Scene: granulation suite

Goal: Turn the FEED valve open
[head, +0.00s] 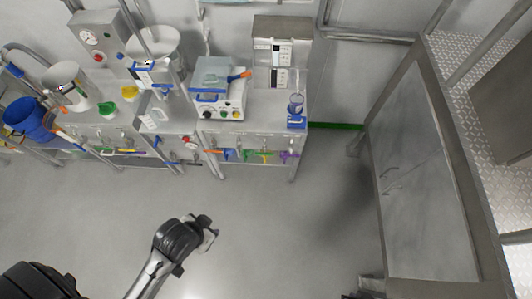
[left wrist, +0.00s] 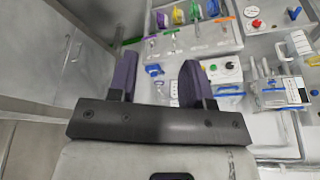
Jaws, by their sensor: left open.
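No FEED label can be read, so I cannot tell which part is the FEED valve. A row of coloured handles lies along the bench's front edge in the head view, including a green one (head: 264,153) and a purple one (head: 288,155). My left gripper (head: 209,228) is over open floor in front of the bench, apart from everything. In the left wrist view its dark fingers (left wrist: 158,82) stand wide apart with nothing between them. My right gripper is not seen.
A blue drum (head: 25,117) stands at the left. A large steel cabinet (head: 425,170) bounds the right. The floor between is clear.

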